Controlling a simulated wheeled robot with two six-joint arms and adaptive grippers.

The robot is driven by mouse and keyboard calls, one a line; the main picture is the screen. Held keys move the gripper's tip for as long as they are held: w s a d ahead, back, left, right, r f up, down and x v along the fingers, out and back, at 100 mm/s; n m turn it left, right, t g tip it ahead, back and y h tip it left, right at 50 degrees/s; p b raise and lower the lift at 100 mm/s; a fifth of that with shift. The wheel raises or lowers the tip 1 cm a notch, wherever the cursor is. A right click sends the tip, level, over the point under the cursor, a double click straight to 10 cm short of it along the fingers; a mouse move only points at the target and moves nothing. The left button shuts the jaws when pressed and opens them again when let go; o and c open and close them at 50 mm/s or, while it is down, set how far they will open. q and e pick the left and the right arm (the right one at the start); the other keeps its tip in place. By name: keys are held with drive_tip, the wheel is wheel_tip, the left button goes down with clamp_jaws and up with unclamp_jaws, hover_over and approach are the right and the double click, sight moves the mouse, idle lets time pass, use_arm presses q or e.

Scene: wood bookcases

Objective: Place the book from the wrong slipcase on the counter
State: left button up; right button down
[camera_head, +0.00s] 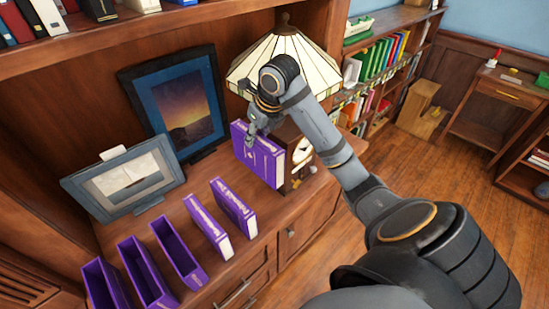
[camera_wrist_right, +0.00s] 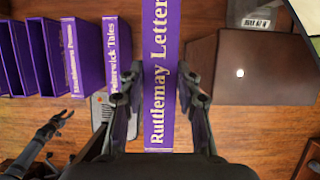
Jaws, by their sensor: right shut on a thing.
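My right gripper (camera_head: 253,138) is shut on a purple book (camera_head: 262,163), held upright above the counter (camera_head: 262,228) in front of the lamp. In the right wrist view the book's spine (camera_wrist_right: 163,80) reads "Ruttlemay Letter…", between my two fingers (camera_wrist_right: 158,98).
A brown wooden clock (camera_head: 297,157) stands beside the held book, close to it. A stained-glass lamp (camera_head: 283,60) is behind. A framed sunset picture (camera_head: 180,100) and a smaller grey frame (camera_head: 125,183) stand at the back. Some counter front is bare.

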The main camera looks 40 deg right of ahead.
drive_tip(key=b, duration=0.6)
hover_over(254, 171)
wheel_tip(254, 171, down, 8)
drive_tip(key=shift+w, duration=0.1)
drive_tip(key=shift+w+d+p, duration=0.1)
drive_tip(key=shift+d+p, duration=0.2)
drive_tip(key=shift+p, duration=0.15)
wheel_tip(254, 171, down, 5)
drive_tip(key=shift+f, duration=0.5)
use_arm(q)
drive_tip(key=f, duration=0.1)
drive_tip(key=a+f, duration=0.1)
drive_tip(key=f, duration=0.1)
drive_tip(key=a+f, duration=0.1)
drive_tip(key=f, duration=0.1)
drive_tip(key=shift+a+f, duration=0.15)
drive_tip(key=shift+a, duration=0.1)
use_arm(e)
wheel_tip(254, 171, down, 4)
drive_tip(key=shift+r, duration=0.2)
use_arm(q)
drive_tip(key=shift+f, duration=0.1)
use_arm(e)
drive_tip(key=shift+f, duration=0.1)
drive_tip(key=c, duration=0.9)
unclamp_jaws()
drive_tip(key=shift+c, duration=0.2)
